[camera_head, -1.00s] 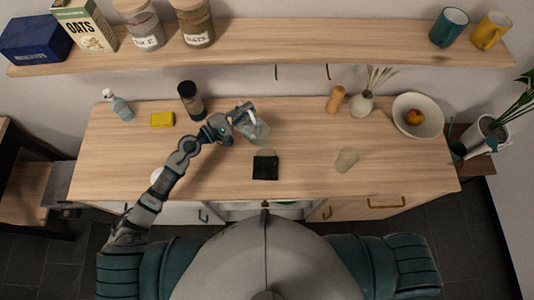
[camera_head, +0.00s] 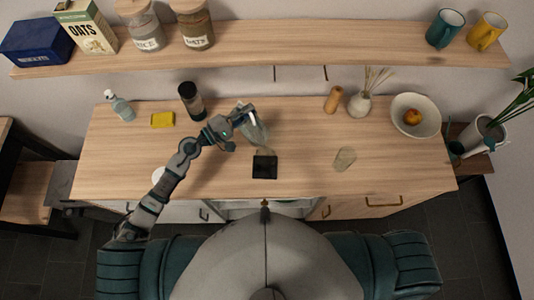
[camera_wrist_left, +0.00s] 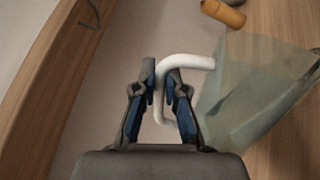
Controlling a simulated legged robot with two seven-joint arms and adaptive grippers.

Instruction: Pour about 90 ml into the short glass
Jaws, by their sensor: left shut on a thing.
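My left gripper (camera_head: 226,127) is shut on the white handle of a clear pitcher (camera_head: 257,132) and holds it over the table. The pitcher is tilted to the right and toward me. In the left wrist view the gripper (camera_wrist_left: 163,88) closes around the handle, with the clear pitcher (camera_wrist_left: 250,90) to its right. A clear glass (camera_head: 344,159) stands on the table to the right. A black square pad (camera_head: 265,168) lies below the pitcher, with a small pale shape at its back edge that is unclear. I cannot tell the liquid level. My right gripper is out of view.
A wooden cylinder (camera_head: 333,99), a reed vase (camera_head: 360,103) and a fruit bowl (camera_head: 415,116) stand at the back right. A shelf (camera_head: 300,43) overhangs behind.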

